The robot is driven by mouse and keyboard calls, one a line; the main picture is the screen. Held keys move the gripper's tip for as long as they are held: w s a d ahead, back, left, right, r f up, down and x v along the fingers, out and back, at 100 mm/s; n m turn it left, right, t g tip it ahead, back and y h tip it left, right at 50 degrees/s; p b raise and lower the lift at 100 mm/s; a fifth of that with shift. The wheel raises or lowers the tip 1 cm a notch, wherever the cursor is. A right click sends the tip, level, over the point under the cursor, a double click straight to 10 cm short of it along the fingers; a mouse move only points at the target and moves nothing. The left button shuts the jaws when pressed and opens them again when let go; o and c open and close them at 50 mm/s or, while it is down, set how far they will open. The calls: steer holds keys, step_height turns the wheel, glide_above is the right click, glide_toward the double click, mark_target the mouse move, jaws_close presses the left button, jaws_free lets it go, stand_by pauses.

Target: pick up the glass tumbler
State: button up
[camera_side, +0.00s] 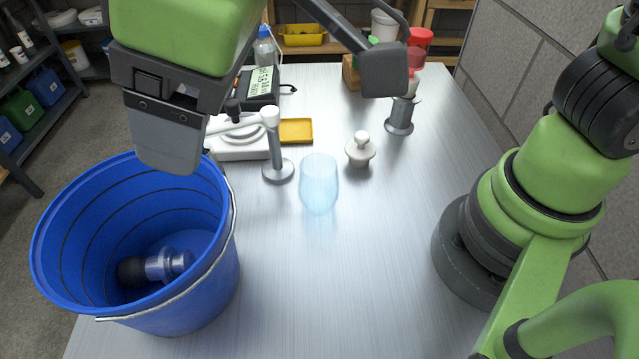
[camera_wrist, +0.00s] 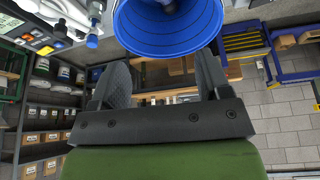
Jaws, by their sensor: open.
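The glass tumbler (camera_side: 319,186) is pale blue and see-through. It stands upright on the steel table in the side view, with clear table in front of it. I do not see it in the wrist view. My gripper (camera_side: 168,150) is at the upper left of the side view, above the bucket's far rim and apart from the tumbler, which is to its right. In the wrist view my gripper (camera_wrist: 162,64) has its two dark fingers spread wide, with nothing held between them.
A blue bucket (camera_side: 50,215) with a dark and metal object inside stands at the left; it also shows in the wrist view (camera_wrist: 170,45). A grey stand (camera_side: 278,170), a white knobbed piece (camera_side: 360,152) and a metal cylinder (camera_side: 400,118) are near the tumbler. A yellow tray (camera_side: 296,131) lies behind.

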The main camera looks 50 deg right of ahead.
steer(key=o, duration=0.5)
steer(key=shift+c, duration=0.2)
steer(key=n+g+h, duration=0.3)
steer(key=n+h, duration=0.1)
steer(key=n, duration=0.8)
glide_above(320, 179)
steer(key=w, duration=0.2)
step_height(320, 179, down, 12)
steer(key=shift+n, duration=0.3)
steer(key=shift+d+f, duration=0.35)
steer(key=shift+f, duration=1.4)
steer(key=shift+d+f, duration=0.3)
steer(key=shift+f, duration=1.4)
steer(key=shift+d+f, duration=0.35)
steer(key=shift+f, duration=1.4)
